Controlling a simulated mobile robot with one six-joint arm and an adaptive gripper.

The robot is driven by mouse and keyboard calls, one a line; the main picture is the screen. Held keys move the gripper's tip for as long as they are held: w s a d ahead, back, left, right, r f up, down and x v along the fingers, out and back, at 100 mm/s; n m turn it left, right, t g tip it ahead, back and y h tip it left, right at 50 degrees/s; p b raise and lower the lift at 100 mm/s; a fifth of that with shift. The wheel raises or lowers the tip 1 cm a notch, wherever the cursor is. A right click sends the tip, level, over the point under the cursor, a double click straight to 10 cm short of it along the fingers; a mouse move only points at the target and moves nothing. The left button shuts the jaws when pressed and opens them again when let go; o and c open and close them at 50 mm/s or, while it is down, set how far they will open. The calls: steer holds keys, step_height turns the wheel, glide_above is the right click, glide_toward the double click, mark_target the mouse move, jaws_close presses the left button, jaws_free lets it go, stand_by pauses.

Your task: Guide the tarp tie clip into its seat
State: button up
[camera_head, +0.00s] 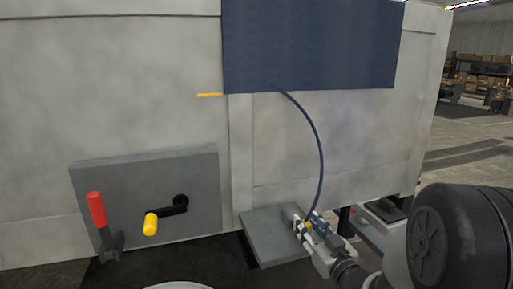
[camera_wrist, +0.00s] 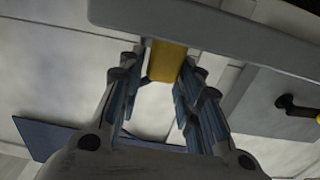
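The tarp tie clip is a small yellow piece (camera_head: 308,226) at the lower end of a dark blue tie (camera_head: 320,150). The tie curves down from the bottom edge of the navy tarp (camera_head: 310,45). My gripper (camera_head: 306,228) is at the clip, beside a grey plate at the lower middle. In the wrist view the yellow clip (camera_wrist: 167,62) sits between the fingertips of my gripper (camera_wrist: 160,70), which appear closed on it. The clip's far end meets or passes behind a grey bar there. No seat can be clearly identified.
The grey plate (camera_head: 272,238) juts out low near my gripper. To its left, a grey panel (camera_head: 130,180) carries a red lever (camera_head: 97,208) and a yellow-handled crank (camera_head: 151,222). A yellow peg (camera_head: 210,95) sticks out left of the tarp's lower corner.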

steer(key=shift+b+v, duration=0.5)
steer(key=shift+v, duration=0.9)
steer(key=shift+s, duration=0.15)
steer(key=o, duration=0.6)
steer(key=c, duration=0.6)
